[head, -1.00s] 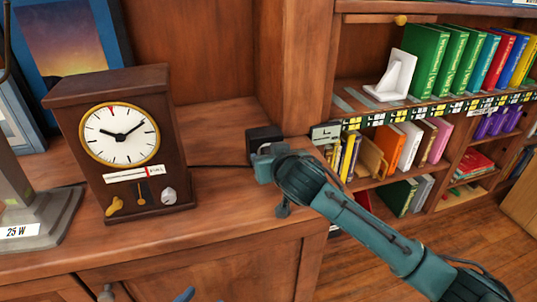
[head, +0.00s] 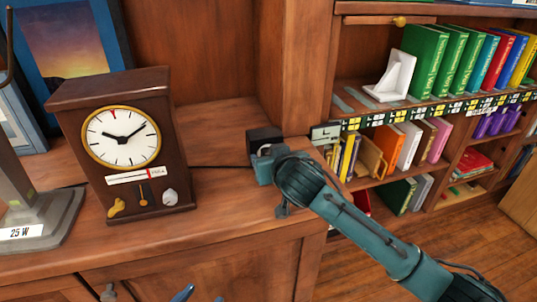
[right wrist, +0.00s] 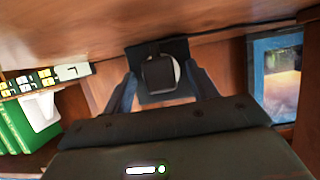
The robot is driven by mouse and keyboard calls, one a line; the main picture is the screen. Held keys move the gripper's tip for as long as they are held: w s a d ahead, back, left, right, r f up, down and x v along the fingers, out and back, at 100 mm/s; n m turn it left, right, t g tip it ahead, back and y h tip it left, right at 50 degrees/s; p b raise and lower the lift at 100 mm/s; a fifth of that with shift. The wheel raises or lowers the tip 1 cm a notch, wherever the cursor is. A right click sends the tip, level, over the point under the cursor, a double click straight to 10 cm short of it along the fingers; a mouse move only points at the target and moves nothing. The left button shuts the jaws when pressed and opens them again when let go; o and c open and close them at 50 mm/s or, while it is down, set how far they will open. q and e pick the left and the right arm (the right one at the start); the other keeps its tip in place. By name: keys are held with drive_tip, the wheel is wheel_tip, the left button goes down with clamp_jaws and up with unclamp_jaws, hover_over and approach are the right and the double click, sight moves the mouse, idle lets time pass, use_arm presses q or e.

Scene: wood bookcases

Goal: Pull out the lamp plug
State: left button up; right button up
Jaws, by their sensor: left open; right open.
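A black box (head: 265,138) stands on the wood counter against the bookcase upright, with a dark cord (head: 222,167) running to it from behind the clock. My right gripper (head: 262,165) is right in front of it. In the right wrist view, the dark plug (right wrist: 158,72) sits before a pale round rim on the black box (right wrist: 150,48). My open right fingers (right wrist: 163,88) are on either side of the plug; I cannot tell whether they touch it. The lamp's grey base (head: 40,222) is at the far left. My left gripper (head: 201,295) shows only blue fingertips at the bottom edge.
A brown clock (head: 125,150) stands on the counter between the lamp and the box. Framed pictures (head: 70,50) lean behind it. Bookshelves with several colored books (head: 430,60) are at the right. The counter's front edge (head: 230,240) lies below the right gripper.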

clamp_jaws()
idle(0.7)
drive_tip(key=shift+s, duration=0.2)
drive_tip(key=shift+s+d+p, duration=0.3)
drive_tip(key=shift+s+p, duration=0.2)
drive_tip(key=shift+s, duration=0.4)
drive_tip(key=shift+s+d+p, duration=0.3)
drive_tip(key=shift+s+p, duration=0.25)
drive_tip(key=shift+s, duration=0.3)
drive_tip(key=shift+s+d+p, duration=0.3)
drive_tip(key=shift+s+p, duration=0.2)
drive_tip(key=shift+s, duration=0.4)
